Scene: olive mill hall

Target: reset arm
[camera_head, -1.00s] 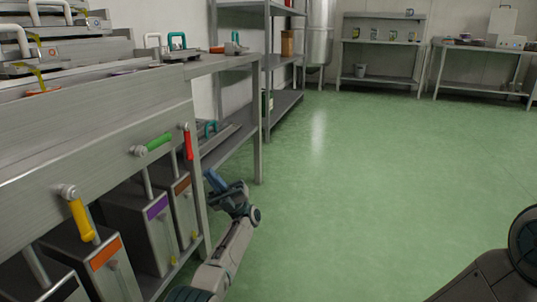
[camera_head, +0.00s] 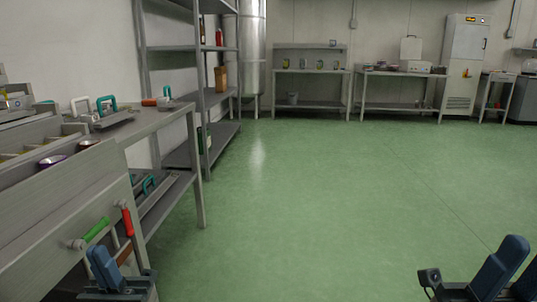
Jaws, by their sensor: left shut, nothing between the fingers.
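My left gripper (camera_head: 104,266), with blue fingers, is low at the left in the head view, in front of the end of the steel counter. It is shut and holds nothing. My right gripper (camera_head: 505,268), also blue and dark grey, is at the bottom right corner over the green floor. It is partly cut off by the frame edge, and I cannot tell whether its fingers are apart.
The steel counter (camera_head: 62,205) with green and red lever handles runs along the left, close to my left gripper. A steel shelf rack (camera_head: 187,47) stands beyond it. Tables (camera_head: 402,73) and a tall cabinet (camera_head: 463,65) line the back wall. The middle floor is clear.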

